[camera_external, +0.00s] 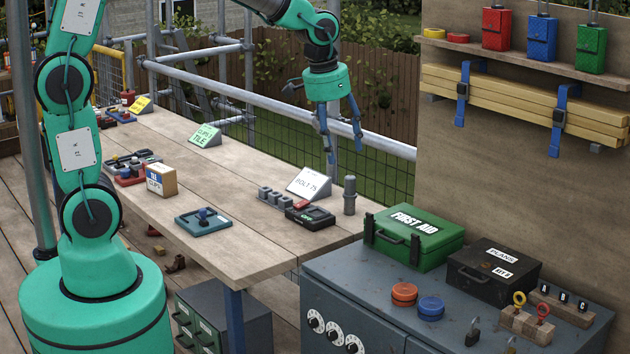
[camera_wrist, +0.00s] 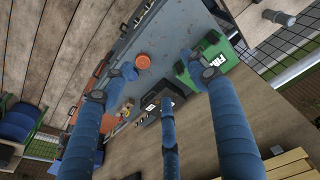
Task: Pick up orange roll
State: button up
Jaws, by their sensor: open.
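The orange roll (camera_external: 404,294) lies flat on the grey cabinet top (camera_external: 345,270), just left of a blue roll (camera_external: 431,308). In the wrist view the orange roll (camera_wrist: 143,61) shows between the fingers, close to the left fingertip. My gripper (camera_external: 343,150) is open and empty. It hangs in the air above the far side of the wooden table, up and to the left of the roll in the external view. Its blue fingers (camera_wrist: 160,75) spread wide in the wrist view. The blue roll cannot be told apart from the left finger there.
A green first aid box (camera_external: 414,237) and a black box (camera_external: 493,273) stand behind the rolls. Padlocks and a wooden key block (camera_external: 525,324) are to the right. The wooden table (camera_external: 255,245) holds a grey cylinder (camera_external: 349,195) and a sign (camera_external: 309,183). A railing runs behind it.

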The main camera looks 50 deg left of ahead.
jog(key=w+d+f+g, duration=0.1)
jog(key=w+d+f, duration=0.65)
jog(key=f, duration=0.25)
jog(key=g+p, duration=0.1)
jog(key=p, duration=0.1)
send_over(406, 289)
notch_tip(406, 289, down, 12)
jog(key=f, duration=0.1)
jog(key=shift+r+m+y, duration=0.25)
jog(key=shift+m+y, duration=0.05)
jog(key=shift+m, duration=0.1)
jog(key=shift+a+f+b, duration=0.1)
jog(key=shift+f+b, duration=0.4)
jog(key=shift+f, duration=3.8)
jog(key=shift+f, duration=0.1)
jog(key=shift+f+b, duration=0.3)
jog(key=shift+f, duration=2.2)
jog(key=c, duration=1)
